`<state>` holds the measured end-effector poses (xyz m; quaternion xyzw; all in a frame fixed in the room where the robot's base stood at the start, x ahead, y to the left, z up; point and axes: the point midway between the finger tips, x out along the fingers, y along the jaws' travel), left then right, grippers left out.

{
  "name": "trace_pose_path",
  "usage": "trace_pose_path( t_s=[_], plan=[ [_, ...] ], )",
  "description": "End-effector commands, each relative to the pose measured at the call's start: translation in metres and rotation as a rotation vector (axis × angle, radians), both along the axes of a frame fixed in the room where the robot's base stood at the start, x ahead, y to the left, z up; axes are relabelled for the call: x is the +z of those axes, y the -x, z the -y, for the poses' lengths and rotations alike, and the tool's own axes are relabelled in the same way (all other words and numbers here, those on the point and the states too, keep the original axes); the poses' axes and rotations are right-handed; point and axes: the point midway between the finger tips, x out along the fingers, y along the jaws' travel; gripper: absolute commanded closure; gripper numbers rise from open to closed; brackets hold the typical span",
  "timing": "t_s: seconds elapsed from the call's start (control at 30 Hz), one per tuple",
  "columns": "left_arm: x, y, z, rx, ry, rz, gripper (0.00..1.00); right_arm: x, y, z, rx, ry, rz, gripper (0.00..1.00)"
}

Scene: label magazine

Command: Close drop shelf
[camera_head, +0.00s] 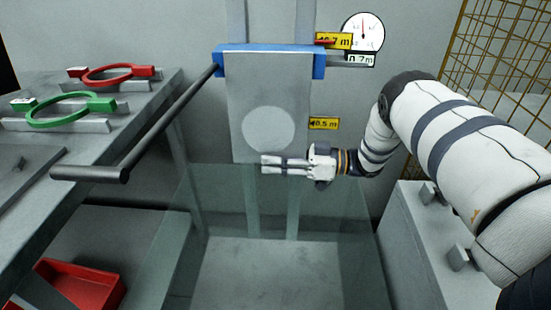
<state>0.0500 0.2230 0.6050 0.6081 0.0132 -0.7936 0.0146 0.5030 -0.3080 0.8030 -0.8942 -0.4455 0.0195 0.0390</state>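A flat grey panel (268,88) with a pale round disc (269,128) on it hangs below a blue bar (270,62), in front of the back wall. It looks like the drop shelf, but the frame does not settle this. My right gripper (264,165) reaches in from the right, fingers pointing left, at the panel's lower right edge. Its two pale fingers lie side by side with only a thin dark line between them, and nothing shows between them. Whether they touch the panel cannot be told. My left gripper is not in view.
A dark lever bar (170,115) slants from the blue bar to a grip (90,174). A bench at left carries a red ring (112,74) and a green ring (62,110); a red bin (82,284) stands below. A gauge (362,33), yellow height labels (324,124) and a mesh fence (500,60) are right.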

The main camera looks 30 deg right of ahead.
Motion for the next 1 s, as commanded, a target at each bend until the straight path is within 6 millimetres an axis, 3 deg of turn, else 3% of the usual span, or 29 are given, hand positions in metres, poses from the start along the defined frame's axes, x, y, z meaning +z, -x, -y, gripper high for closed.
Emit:
trace_pose_path(
  t_s=[0.13,0.27,0.57,0.8,1.0],
  plan=[
    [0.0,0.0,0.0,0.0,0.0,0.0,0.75,0.0,0.0,0.0,0.0,0.0,0.0,0.73],
    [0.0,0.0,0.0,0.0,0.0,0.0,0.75,0.0,0.0,0.0,0.0,0.0,0.0,1.0],
    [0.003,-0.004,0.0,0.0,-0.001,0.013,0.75,0.003,0.003,-0.002,0.001,-0.011,-0.011,1.0],
    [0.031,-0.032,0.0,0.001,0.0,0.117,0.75,0.019,0.037,-0.028,0.002,-0.116,-0.143,1.0],
    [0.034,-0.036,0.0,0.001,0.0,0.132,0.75,0.015,0.048,-0.035,0.001,-0.15,-0.196,1.0]
  ],
)
